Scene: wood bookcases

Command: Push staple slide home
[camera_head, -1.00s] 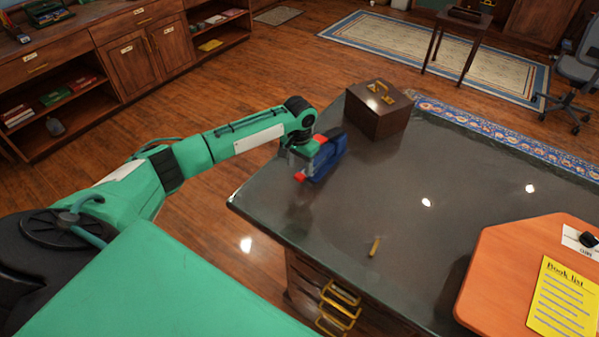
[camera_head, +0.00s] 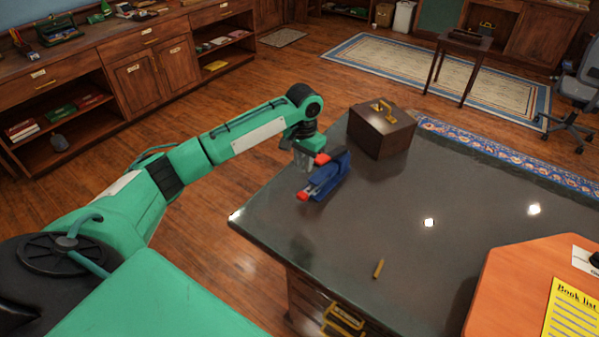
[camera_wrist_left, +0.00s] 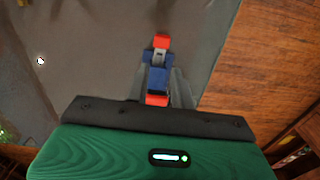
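A blue stapler with red ends (camera_head: 327,178) is on or just above the dark desk top near its left edge. Its red front end (camera_head: 302,196) points toward the near side. In the left wrist view the stapler (camera_wrist_left: 157,75) runs away from the gripper, and a silver rail (camera_wrist_left: 159,57) shows between the blue body and the far red end. My left gripper (camera_head: 303,161) is at the stapler's left side in the head view. Its grey fingers (camera_wrist_left: 165,88) lie along both sides of the stapler's near part; whether they grip it cannot be told. My right gripper is not in view.
A brown wooden box (camera_head: 382,133) with a brass handle stands behind the stapler. A small brass piece (camera_head: 378,268) lies nearer on the desk (camera_head: 420,190). An orange board (camera_head: 500,275) with a yellow book list (camera_head: 573,312) is at right. The middle desk is clear.

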